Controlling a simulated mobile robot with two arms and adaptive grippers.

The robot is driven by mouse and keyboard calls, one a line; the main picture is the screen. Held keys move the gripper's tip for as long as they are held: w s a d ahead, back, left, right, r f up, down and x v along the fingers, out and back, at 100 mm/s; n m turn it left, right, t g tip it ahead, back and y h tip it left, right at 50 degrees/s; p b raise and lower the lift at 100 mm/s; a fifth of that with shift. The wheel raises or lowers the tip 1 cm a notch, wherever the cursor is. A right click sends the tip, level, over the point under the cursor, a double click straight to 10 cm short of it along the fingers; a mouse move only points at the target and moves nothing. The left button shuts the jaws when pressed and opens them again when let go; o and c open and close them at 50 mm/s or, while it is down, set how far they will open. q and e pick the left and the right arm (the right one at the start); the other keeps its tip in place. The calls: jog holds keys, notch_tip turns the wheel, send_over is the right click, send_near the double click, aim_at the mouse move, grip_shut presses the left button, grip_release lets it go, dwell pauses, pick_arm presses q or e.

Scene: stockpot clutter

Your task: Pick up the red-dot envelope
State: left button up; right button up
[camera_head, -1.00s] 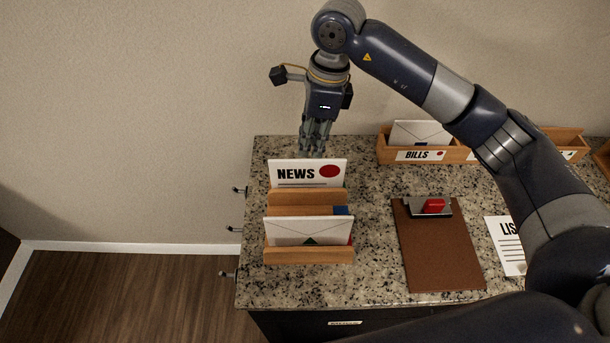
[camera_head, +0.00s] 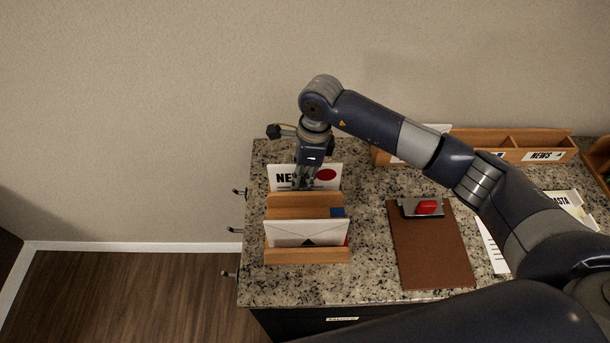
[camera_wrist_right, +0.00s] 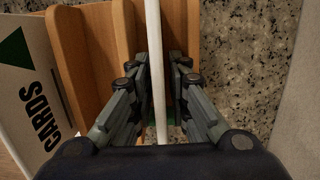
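The red-dot envelope (camera_head: 327,175) is white, with "NEWS" lettering partly covered by my gripper. It stands upright at the back of the wooden letter rack (camera_head: 306,257). My right gripper (camera_head: 305,184) is down at this envelope, pointing downward. In the right wrist view the envelope's thin white edge (camera_wrist_right: 155,50) runs between the two fingers (camera_wrist_right: 160,95). The fingers are apart, one on each side, with a gap visible on the right side. The envelope's lower part is hidden. My left gripper is not in view.
A white envelope (camera_head: 295,232) stands in the rack's front slot; its "CARDS" lettering and green triangle show in the wrist view (camera_wrist_right: 30,95). A brown clipboard (camera_head: 430,250) with a red-marked clip lies right. A wooden sorter (camera_head: 495,140) stands behind. Granite counter surrounds the rack.

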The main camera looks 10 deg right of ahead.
jog(key=c, duration=0.4)
